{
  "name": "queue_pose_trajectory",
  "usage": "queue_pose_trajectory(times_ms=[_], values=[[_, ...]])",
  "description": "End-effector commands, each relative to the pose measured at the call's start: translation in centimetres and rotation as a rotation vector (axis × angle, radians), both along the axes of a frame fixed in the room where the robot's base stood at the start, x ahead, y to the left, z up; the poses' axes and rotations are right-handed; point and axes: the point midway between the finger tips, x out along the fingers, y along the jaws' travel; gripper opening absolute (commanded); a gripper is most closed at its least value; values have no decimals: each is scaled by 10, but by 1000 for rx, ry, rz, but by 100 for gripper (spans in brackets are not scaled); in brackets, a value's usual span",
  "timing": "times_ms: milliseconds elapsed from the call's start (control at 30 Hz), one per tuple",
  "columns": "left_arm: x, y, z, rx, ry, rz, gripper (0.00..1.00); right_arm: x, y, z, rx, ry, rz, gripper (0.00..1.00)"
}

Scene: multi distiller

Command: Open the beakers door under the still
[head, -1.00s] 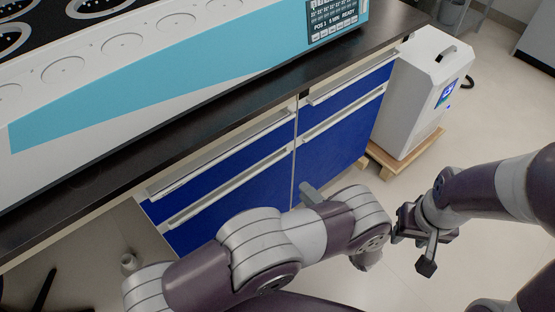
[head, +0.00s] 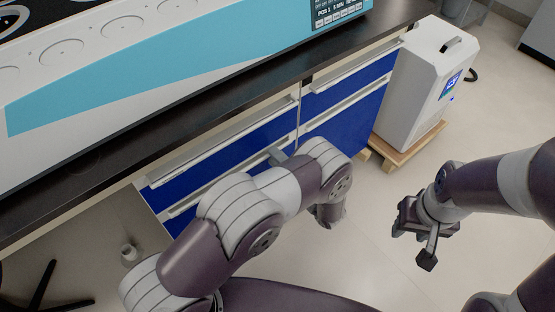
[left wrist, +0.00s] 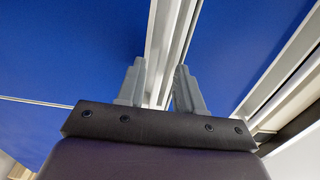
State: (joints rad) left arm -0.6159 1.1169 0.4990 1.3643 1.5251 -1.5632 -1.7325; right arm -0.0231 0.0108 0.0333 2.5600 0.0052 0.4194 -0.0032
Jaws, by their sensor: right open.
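The still (head: 190,75) is a white and teal machine on a dark counter. Under it are blue cabinet fronts with pale handle rails: a left lower front (head: 182,222) and a right lower front (head: 345,130). My right gripper (head: 412,245) is open and empty above the floor.
A white box-shaped device (head: 420,85) stands on a wooden pallet (head: 405,150) right of the cabinets. A dark counter edge (head: 225,120) overhangs the fronts. A small pale object (head: 128,251) is on the floor at left. The floor in front is clear.

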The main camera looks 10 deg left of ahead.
Motion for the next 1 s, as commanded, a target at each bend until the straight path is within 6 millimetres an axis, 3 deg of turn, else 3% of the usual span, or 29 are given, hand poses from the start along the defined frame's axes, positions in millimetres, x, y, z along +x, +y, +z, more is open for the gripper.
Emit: queue_pose_trajectory(times_ms=[67, 200, 1000], values=[[0, 0, 0, 0, 0, 0, 36, 0, 0, 0, 0, 0, 0, 43], [0, 0, 0, 0, 0, 0, 0, 0, 0, 0, 0, 0, 0, 43], [0, 0, 0, 0, 0, 0, 0, 0, 0, 0, 0, 0, 0, 43]])
